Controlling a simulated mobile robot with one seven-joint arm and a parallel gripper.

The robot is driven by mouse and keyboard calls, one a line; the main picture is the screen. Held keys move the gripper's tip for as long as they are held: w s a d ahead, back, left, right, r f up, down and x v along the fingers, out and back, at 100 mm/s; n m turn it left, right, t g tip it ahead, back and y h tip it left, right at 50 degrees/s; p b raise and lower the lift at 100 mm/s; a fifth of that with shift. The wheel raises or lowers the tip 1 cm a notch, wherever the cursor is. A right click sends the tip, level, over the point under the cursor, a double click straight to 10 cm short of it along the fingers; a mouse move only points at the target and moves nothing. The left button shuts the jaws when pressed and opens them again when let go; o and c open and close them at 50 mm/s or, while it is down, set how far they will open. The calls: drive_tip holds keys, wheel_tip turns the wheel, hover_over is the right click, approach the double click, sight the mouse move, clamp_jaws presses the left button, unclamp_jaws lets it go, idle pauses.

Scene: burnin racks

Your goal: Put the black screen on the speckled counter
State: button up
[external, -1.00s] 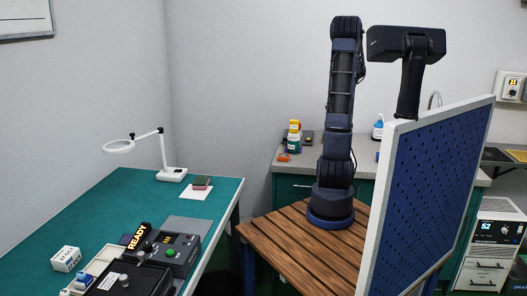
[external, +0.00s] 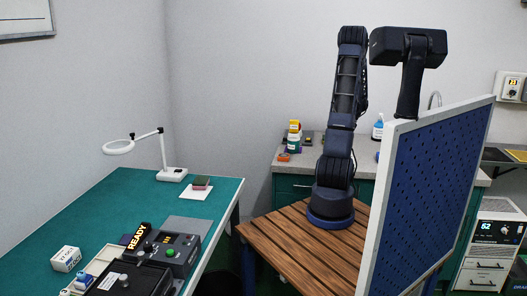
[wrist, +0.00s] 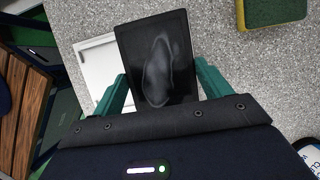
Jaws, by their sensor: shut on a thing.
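The black screen (wrist: 158,45) is a dark, flat rectangle with a glossy smear-like reflection, in the middle of the wrist view. My gripper (wrist: 160,88) is shut on it, with one green finger at each side. The speckled counter (wrist: 235,95) lies below the screen in the wrist view. Whether the screen touches the counter or hangs above it, I cannot tell. In the external view the grey counter (external: 288,160) shows behind the wooden top, and the pegboard hides my gripper and the screen.
A white flat object (wrist: 92,62) lies left of the screen, partly covered by it. A yellow-and-green sponge (wrist: 272,10) lies at the upper right. A bottle's edge (wrist: 309,158) shows at lower right. The blue pegboard (external: 430,185) stands in front of the arm. Bare counter lies right of the screen.

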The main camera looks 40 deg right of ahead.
drive_tip(key=shift+f, duration=3.4)
drive_tip(key=shift+f, duration=0.4)
drive_tip(key=o, duration=1.2)
drive_tip(key=shift+v, duration=5.4)
drive_tip(key=w+a+r+n+h, duration=0.1)
drive_tip(key=a+r+n, duration=0.35)
drive_tip(key=a, duration=0.45)
drive_tip(key=w+a+r+n, duration=0.2)
drive_tip(key=a+r+n, duration=0.3)
drive_tip(key=a, duration=0.5)
drive_tip(key=w+a+r+n+h, duration=0.1)
drive_tip(key=a+r+n, duration=0.2)
drive_tip(key=a+r, duration=0.5)
drive_tip(key=s+a+r+n, duration=0.1)
drive_tip(key=s+a+n, duration=0.3)
drive_tip(key=a, duration=0.3)
drive_tip(key=s+a+r+n+t, duration=0.1)
drive_tip(key=s+a+n, duration=0.4)
drive_tip(key=a, duration=0.2)
drive_tip(key=s+a+r+n+h, duration=0.1)
drive_tip(key=s+a+n, duration=0.4)
drive_tip(key=a, duration=0.3)
drive_tip(key=shift+s+n, duration=0.25)
drive_tip(key=shift+s, duration=0.05)
